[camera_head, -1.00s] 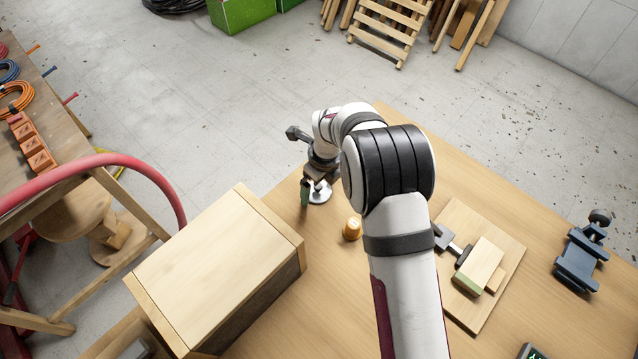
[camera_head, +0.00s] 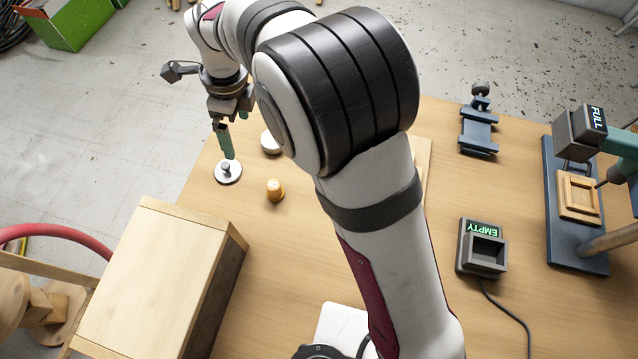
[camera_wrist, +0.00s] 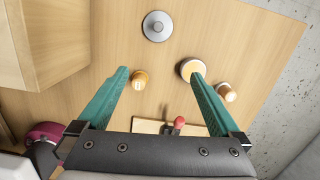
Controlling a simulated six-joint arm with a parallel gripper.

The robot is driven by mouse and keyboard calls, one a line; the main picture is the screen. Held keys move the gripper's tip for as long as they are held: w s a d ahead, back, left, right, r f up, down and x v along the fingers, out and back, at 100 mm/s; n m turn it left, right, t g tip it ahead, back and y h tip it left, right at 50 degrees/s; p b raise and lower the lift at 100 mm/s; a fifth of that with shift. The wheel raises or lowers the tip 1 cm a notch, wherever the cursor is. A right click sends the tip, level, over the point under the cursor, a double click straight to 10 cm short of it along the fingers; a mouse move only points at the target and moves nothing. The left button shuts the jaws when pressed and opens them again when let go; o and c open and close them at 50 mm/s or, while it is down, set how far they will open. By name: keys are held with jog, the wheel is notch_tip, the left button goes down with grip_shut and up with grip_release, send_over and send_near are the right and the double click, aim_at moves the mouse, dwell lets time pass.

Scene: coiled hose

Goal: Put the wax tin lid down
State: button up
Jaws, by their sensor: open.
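The wax tin lid (camera_head: 228,174), a silver disc with a small grey knob, lies flat on the wooden table near its far left edge. It also shows at the top of the wrist view (camera_wrist: 156,34). My gripper (camera_wrist: 160,75) has its green fingers spread wide with nothing between them. In the head view my gripper (camera_head: 226,152) hangs over the table by the lid. In the wrist view the lid lies beyond the fingertips, apart from them. A round tin with a pale top (camera_wrist: 187,68) stands near the right fingertip; my arm partly hides it in the head view.
A small orange-topped piece (camera_head: 275,190) stands near the lid. A wooden box (camera_head: 150,280) fills the front left. A tray marked EMPTY (camera_head: 485,250), a blue clamp (camera_head: 478,130) and a stand marked FULL (camera_head: 575,200) are at right. Bare table surrounds the lid.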

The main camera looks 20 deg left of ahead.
jog(key=s+d+r+n, duration=0.15)
jog(key=d+r, duration=0.25)
jog(key=d, duration=0.5)
jog(key=s+d+r+n, duration=0.1)
jog(key=d+r+n, duration=0.25)
jog(key=d, duration=0.55)
jog(key=s+d+n, duration=0.6)
jog(key=s+d, duration=0.7)
jog(key=s, duration=0.2)
jog(key=shift+d+f, duration=0.3)
jog(key=shift+f, duration=0.05)
